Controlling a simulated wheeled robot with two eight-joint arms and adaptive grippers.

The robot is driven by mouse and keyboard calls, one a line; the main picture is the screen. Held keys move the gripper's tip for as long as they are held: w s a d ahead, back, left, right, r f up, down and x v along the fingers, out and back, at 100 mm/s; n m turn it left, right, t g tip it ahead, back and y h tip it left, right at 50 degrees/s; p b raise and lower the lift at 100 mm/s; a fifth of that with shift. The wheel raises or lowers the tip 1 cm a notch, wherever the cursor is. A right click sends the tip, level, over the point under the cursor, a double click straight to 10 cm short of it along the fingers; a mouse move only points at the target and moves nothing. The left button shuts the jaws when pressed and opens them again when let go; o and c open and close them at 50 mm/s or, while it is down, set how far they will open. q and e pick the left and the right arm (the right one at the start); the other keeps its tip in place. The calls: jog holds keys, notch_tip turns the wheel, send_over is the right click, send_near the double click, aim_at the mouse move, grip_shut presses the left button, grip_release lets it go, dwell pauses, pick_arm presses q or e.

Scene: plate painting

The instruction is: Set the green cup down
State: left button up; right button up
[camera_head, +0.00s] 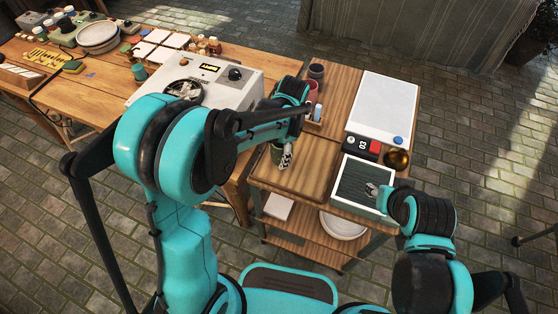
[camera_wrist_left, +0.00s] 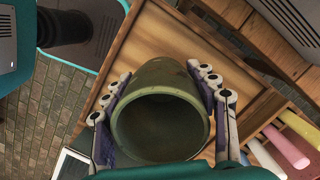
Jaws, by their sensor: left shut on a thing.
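The green cup (camera_wrist_left: 160,77) fills the middle of the left wrist view, its open mouth towards the camera. My left gripper (camera_wrist_left: 161,108) is shut on it, with one finger against each side. In the head view the cup (camera_head: 275,154) shows in part beside the fingers of my left gripper (camera_head: 286,158), over the left part of the small wooden table (camera_head: 310,165). I cannot tell whether its base touches the wood. My right gripper (camera_head: 374,190) is at the dark slatted box, mostly hidden by its own arm; its jaws cannot be made out.
A white panel (camera_head: 383,105) lies at the back right of the small table. A white machine (camera_head: 200,80) is on the left bench.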

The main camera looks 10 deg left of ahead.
aim_at(279, 159)
pick_arm(q)
jog(key=shift+f+b, duration=0.8)
jog(key=shift+f, duration=1.1)
jog(key=shift+f, duration=0.1)
jog(key=o, duration=1.6)
